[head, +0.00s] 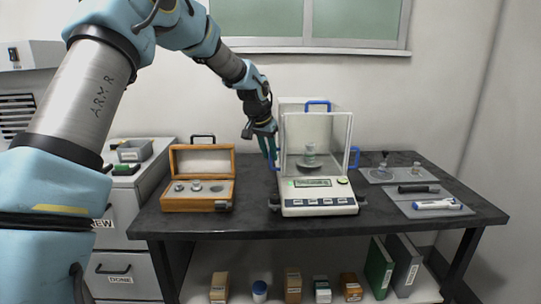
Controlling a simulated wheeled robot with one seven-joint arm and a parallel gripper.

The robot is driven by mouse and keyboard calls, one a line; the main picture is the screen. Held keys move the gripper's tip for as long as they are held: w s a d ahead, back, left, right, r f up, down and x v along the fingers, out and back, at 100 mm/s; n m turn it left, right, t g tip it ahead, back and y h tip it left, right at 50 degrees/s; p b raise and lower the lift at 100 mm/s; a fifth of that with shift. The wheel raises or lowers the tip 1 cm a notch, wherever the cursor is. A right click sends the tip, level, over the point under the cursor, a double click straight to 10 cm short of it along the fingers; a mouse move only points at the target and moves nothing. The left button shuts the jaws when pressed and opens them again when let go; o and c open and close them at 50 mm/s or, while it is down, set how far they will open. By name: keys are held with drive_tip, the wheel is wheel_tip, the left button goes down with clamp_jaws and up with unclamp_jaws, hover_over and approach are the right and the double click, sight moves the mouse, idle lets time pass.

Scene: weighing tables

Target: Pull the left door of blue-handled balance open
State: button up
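The blue-handled balance (319,203) stands on the dark table, with a glass draft shield above its white base. Blue handles show on its top (318,104), on its right side (354,157) and, partly hidden, at its left side. The left door (281,140) looks closed, though its edge is hard to make out. My gripper (268,150) is pointed down beside the left side of the balance, close to the left handle. Its fingers are small and partly dark here, so I cannot tell whether they touch or hold the handle.
An open wooden weight box (197,204) sits left of the balance. Grey mats (435,196) with small items lie to the right. The dark table (250,222) has free room in front. A drawer cabinet (115,262) stands at the left.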

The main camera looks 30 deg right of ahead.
drive_tip(key=shift+x, duration=1.35)
drive_tip(key=shift+c, duration=0.3)
clamp_jaws()
